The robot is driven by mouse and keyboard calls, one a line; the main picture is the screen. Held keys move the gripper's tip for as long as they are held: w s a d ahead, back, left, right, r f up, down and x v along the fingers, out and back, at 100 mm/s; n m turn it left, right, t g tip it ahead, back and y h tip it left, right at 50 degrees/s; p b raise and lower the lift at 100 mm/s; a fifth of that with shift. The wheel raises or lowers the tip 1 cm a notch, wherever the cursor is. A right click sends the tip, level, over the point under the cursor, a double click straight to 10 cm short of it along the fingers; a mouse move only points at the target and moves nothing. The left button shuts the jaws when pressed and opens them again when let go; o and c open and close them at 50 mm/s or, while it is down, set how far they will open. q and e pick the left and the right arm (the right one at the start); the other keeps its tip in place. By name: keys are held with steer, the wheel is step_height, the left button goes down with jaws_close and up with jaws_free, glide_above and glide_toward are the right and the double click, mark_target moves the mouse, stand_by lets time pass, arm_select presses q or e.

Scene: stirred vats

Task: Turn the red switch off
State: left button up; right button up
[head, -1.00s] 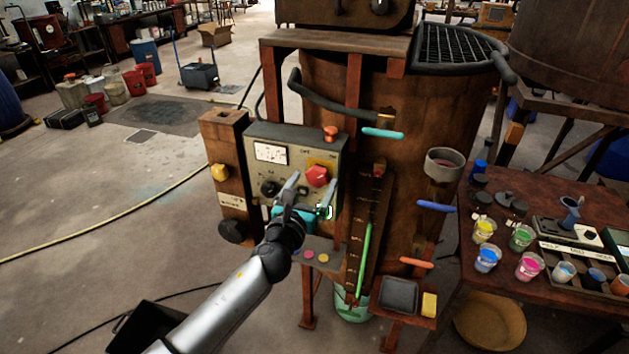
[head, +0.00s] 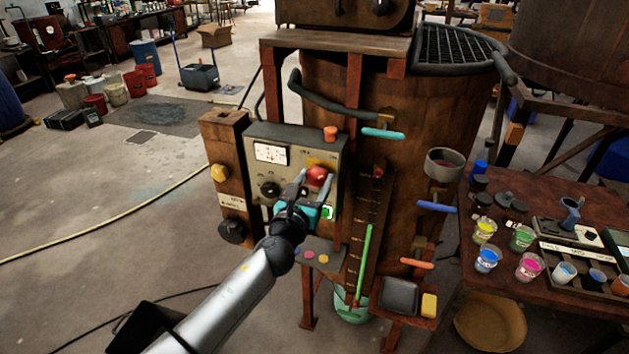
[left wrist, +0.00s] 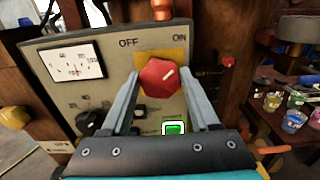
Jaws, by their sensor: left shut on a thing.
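The red switch (head: 318,177) is a red knob on a yellow plate on the grey control panel (head: 258,136). It also shows in the left wrist view (left wrist: 160,77), where its white pointer line points up and right toward the ON label (left wrist: 179,37). The OFF label (left wrist: 128,42) is to the left. A green lamp (left wrist: 174,128) glows below the knob. My left gripper (head: 316,179) has a finger on each side of the red knob and is shut on it. My right gripper is not in view.
The panel also has a white dial gauge (left wrist: 73,67) and a black knob (left wrist: 95,122). An orange knob (head: 330,133) stands on top of the panel. A yellow knob (head: 219,173) is on the post at left.

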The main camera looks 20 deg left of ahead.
arm_select(q)
steer(key=c, duration=0.5)
steer(key=shift+n, duration=0.4)
steer(key=n, duration=0.3)
steer(key=shift+f, duration=0.1)
steer(key=n, duration=0.3)
steer(key=shift+a+n+b, duration=0.1)
steer(key=shift+n+b, duration=0.2)
steer(key=shift+b, duration=0.1)
steer(key=n, duration=0.5)
steer(key=shift+n, duration=0.3)
steer(key=n, duration=0.4)
steer(key=shift+f+n, duration=0.1)
steer(key=shift+n, duration=0.3)
steer(key=o, duration=1.4)
